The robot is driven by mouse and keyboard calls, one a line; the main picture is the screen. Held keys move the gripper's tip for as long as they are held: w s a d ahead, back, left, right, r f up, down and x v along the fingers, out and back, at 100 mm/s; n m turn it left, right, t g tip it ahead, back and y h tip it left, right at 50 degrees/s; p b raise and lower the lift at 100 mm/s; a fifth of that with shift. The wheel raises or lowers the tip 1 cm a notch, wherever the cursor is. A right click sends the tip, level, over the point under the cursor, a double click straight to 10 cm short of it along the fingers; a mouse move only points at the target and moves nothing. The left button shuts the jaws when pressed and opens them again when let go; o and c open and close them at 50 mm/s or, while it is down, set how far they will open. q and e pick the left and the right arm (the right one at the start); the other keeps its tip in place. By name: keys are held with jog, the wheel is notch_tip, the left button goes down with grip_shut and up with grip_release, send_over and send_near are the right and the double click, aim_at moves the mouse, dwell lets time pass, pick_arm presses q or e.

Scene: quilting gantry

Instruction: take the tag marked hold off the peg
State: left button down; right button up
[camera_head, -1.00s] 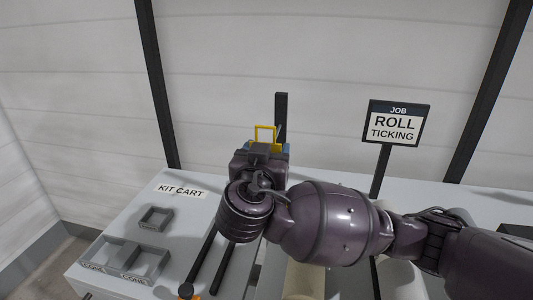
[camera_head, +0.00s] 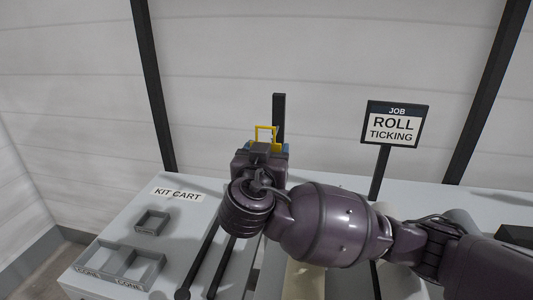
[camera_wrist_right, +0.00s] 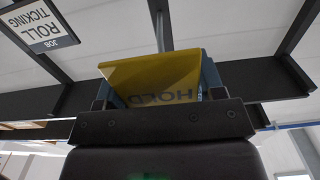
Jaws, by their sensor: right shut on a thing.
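The yellow tag marked HOLD (camera_wrist_right: 155,80) is between the blue-tipped fingers of my right gripper (camera_wrist_right: 158,88) in the right wrist view, its lettering upside down. In the head view its yellow frame (camera_head: 266,128) rises above my right gripper (camera_head: 271,148), which is shut on it. A dark upright post (camera_head: 279,112) stands just behind the tag. The peg itself is hidden, so I cannot tell whether the tag still touches it. My left gripper is not in view.
A grey table with a KIT CART label (camera_head: 176,194) lies below, with small open trays (camera_head: 152,222) at left. A ROLL TICKING sign (camera_head: 394,124) stands on a dark pole to the right. Dark rods lie on the table below my right wrist.

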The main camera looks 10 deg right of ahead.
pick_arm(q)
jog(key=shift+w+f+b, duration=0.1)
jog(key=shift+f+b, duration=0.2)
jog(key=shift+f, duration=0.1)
pick_arm(e)
jog(key=shift+w+d+f, duration=0.3)
jog(key=shift+w+f, duration=0.1)
jog(key=shift+w, duration=0.3)
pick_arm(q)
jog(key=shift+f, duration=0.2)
pick_arm(e)
jog(key=shift+w+f, duration=0.1)
jog(key=shift+w, duration=0.1)
